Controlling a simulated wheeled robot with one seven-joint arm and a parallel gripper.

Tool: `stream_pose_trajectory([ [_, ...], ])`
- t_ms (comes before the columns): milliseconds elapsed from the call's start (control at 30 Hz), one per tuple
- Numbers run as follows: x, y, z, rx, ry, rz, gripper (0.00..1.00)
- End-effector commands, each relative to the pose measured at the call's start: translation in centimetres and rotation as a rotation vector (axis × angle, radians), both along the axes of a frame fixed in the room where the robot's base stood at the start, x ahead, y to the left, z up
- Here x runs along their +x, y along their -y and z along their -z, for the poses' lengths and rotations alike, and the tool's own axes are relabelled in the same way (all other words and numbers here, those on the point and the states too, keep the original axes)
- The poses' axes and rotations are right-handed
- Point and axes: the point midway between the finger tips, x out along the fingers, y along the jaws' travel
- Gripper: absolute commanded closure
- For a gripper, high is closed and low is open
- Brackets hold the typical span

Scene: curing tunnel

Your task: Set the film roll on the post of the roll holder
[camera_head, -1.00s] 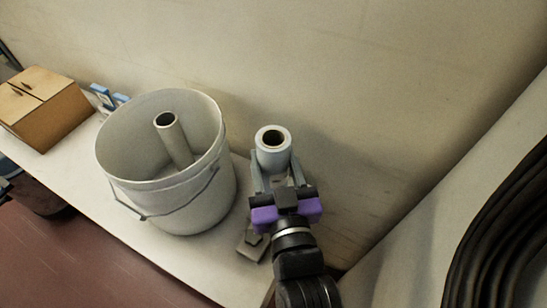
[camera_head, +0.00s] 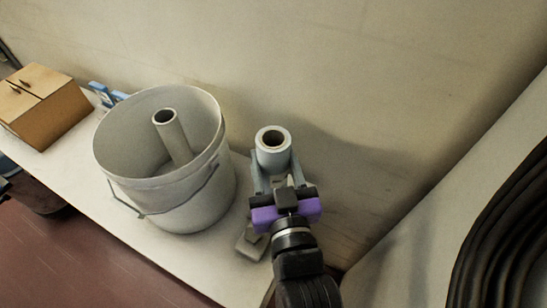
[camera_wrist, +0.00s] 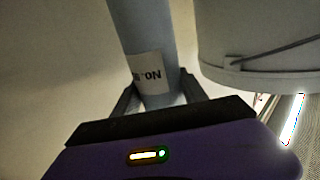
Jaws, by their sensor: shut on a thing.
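The film roll (camera_head: 272,158) is a pale upright cylinder with a brownish open core, standing in front of the back wall to the right of a bucket. The roll's underside is hidden. I cannot make out the roll holder or its post for certain.
The large white bucket (camera_head: 182,205), with a wire handle, stands close on the left and holds a leaning hollow tube (camera_head: 174,138). A low grey block (camera_head: 251,243) lies below my gripper on the pale bench (camera_head: 190,262). A wooden box (camera_head: 45,115) stands far left; black hoses (camera_head: 500,235) are at right.

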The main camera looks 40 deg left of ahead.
Motion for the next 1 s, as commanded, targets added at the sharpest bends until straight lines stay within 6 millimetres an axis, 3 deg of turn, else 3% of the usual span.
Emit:
stream_pose_trajectory([
  [467,0.01,0.01,0.07,0.003,0.003,0.0,1.0],
  [500,0.01,0.01,0.07,0.003,0.003,0.0,0.46],
  [600,0.01,0.0,0.1,0.002,0.002,0.0,0.26],
  [1000,-0.33,0.43,0.45,-0.002,-0.002,0.0,0.24],
])
